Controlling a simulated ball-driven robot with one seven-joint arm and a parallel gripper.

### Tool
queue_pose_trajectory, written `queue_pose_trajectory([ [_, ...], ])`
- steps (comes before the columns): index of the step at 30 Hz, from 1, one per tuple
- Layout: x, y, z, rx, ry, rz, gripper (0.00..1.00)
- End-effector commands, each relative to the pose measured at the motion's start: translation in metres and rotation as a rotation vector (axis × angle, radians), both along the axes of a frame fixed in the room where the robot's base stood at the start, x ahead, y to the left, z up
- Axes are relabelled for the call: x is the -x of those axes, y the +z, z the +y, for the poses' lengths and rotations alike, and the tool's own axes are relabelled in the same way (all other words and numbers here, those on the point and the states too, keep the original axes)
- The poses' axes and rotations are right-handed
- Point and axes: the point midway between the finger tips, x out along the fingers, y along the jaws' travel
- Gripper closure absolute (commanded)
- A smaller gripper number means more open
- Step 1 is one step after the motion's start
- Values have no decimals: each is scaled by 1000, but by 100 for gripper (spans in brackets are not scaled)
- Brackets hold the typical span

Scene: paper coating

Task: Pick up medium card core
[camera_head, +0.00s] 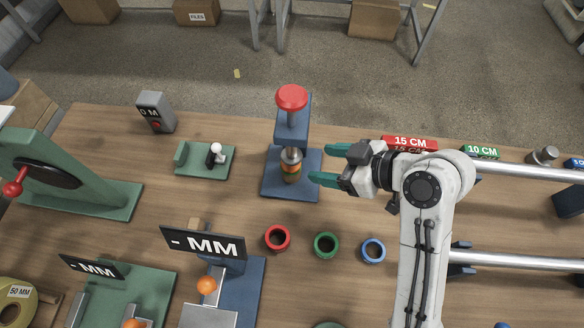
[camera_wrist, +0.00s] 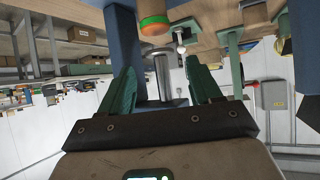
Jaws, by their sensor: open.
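A brown card core with orange and green bands (camera_head: 291,172) stands upright in the blue press, under its metal plunger. In the wrist view, which is upside down, the banded core (camera_wrist: 153,22) shows at the top beside the metal plunger (camera_wrist: 163,75). My gripper (camera_head: 328,164) is open and empty, just right of the press, with its green fingers pointing left towards it. In the wrist view the fingers (camera_wrist: 161,66) are spread with nothing between them at the tips. I cannot tell which size the core is.
The blue press (camera_head: 270,185) has a red knob (camera_head: 291,97) on top. Red (camera_head: 278,249), green (camera_head: 326,256) and blue (camera_head: 373,262) rings stand in front. A small green fixture (camera_head: 190,168) is at left. Labelled blocks, including "15 CM" (camera_head: 410,142), lie behind my arm.

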Motion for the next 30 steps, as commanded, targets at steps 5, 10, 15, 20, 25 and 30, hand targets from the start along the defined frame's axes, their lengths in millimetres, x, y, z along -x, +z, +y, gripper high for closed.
queue_pose_trajectory([
  [5, 0, -29, 0, 0, 0, 0, 37],
  [10, 0, -42, 0, 0, 0, 0, 37],
  [15, -5, -51, 13, -1, 3, 3, 37],
  [20, -14, -65, 31, 0, 2, 3, 37],
  [25, -19, -73, 41, 0, 1, 0, 37],
  [30, -25, -80, 51, 0, 2, 1, 37],
])
